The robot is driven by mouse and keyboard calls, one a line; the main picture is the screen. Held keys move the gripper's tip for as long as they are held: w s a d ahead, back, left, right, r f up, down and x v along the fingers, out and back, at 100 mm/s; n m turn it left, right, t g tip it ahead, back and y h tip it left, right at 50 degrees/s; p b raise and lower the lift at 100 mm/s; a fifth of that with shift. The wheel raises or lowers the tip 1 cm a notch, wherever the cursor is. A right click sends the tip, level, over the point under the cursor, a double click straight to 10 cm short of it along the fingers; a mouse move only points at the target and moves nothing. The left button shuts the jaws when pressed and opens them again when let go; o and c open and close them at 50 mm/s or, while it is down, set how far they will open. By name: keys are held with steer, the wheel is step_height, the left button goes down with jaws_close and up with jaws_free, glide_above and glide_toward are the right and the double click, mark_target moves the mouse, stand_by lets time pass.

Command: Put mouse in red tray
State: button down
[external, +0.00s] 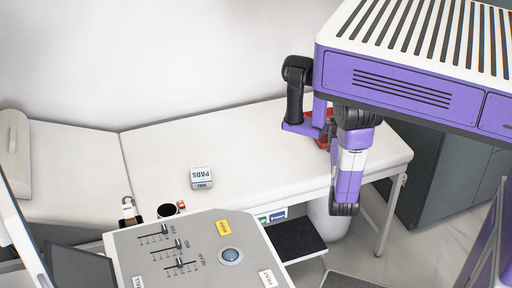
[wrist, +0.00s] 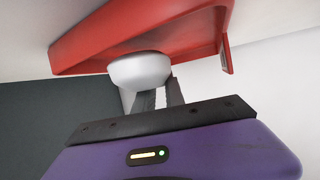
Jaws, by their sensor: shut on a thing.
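The mouse (wrist: 140,70) is a smooth pale grey rounded thing at the tips of my gripper (wrist: 157,92) in the wrist view. My gripper is shut on it. The red tray (wrist: 190,38) spans the top of the wrist view, and the mouse overlaps its near wall in the picture. I cannot tell whether the mouse touches the tray. In the external view only bits of the red tray (external: 322,143) show near the right end of the couch, behind my arm. My gripper and the mouse are hidden there.
A long white couch (external: 250,145) runs along the wall. A small PADS box (external: 201,178) sits mid-couch, with clear surface around it. A grey console with sliders (external: 195,255) stands in front. Dark cabinets (external: 440,180) stand to the right, and a white bin (external: 325,222) is below.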

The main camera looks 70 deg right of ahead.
steer(key=shift+f, duration=1.25)
steer(key=shift+f, duration=0.15)
steer(key=c, duration=1.4)
jaws_free()
